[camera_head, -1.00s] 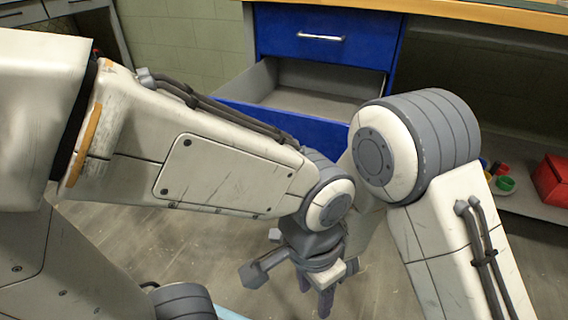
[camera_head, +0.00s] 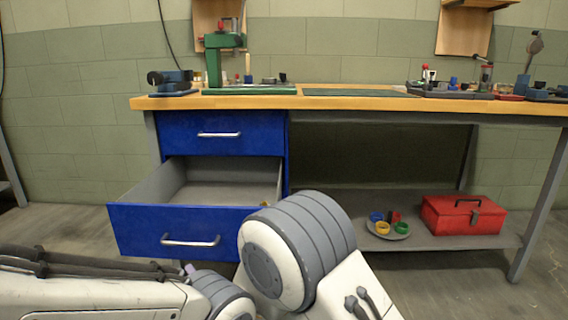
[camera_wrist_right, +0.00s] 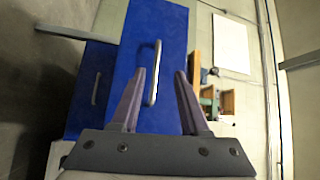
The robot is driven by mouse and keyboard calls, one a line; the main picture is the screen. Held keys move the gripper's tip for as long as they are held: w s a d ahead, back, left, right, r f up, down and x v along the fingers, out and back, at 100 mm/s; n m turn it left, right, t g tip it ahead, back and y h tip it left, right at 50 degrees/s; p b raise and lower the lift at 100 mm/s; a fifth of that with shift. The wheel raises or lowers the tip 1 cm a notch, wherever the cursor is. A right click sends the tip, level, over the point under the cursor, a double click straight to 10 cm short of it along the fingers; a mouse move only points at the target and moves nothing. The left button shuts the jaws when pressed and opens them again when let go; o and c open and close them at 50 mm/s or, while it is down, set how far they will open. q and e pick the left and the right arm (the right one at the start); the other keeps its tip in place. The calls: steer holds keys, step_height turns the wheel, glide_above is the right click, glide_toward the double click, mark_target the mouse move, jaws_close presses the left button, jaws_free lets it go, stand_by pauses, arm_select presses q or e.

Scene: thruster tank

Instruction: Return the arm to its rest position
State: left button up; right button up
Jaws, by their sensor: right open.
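My right gripper (camera_wrist_right: 160,75) shows its two dark purple fingers spread apart and empty in the right wrist view. Beyond the fingertips are blue drawer fronts, with one metal handle (camera_wrist_right: 153,72) appearing between the fingers; I cannot tell the distance to it. In the head view my right arm's large grey and white joint (camera_head: 290,255) stands at the lower middle. My left arm (camera_head: 110,295) lies along the bottom left, and its gripper is not identifiable. A small purplish tip shows behind that arm; I cannot tell which gripper it belongs to.
A workbench (camera_head: 350,103) spans the view, with tools on top. Its lower blue drawer (camera_head: 130,230) is pulled open, the upper drawer (camera_head: 250,142) closed. A red toolbox (camera_head: 455,217) and a plate (camera_head: 385,234) with coloured rings rest on the lower shelf.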

steer(key=w+d+f+n+g+h, duration=0.25)
steer(key=d+h, duration=0.25)
steer(key=d, duration=0.6)
steer(key=w+d+f+n+g+h, duration=0.1)
steer(key=w+d+f+g+h, duration=0.3)
steer(key=d, duration=0.7)
steer(key=s+d+n+g+h, duration=0.4)
steer(key=s+d+g, duration=0.1)
steer(key=s+d, duration=1.1)
steer(key=s+a+r+n+g+y+p, duration=0.1)
steer(key=s+a+r+n+p, duration=0.3)
steer(key=s+a+r+p, duration=0.5)
steer(key=s+a+r+n+g+p, duration=0.2)
steer(key=s+a+r+n+p, duration=0.3)
steer(key=r, duration=0.5)
step_height(320, 180, up, 37)
steer(key=m+p, duration=0.1)
steer(key=p, duration=3.5)
steer(key=shift+s+a+f+m+p, duration=0.15)
steer(key=shift+s+a+m+p, duration=0.2)
steer(key=shift+a, duration=0.1)
steer(key=shift+t, duration=0.25)
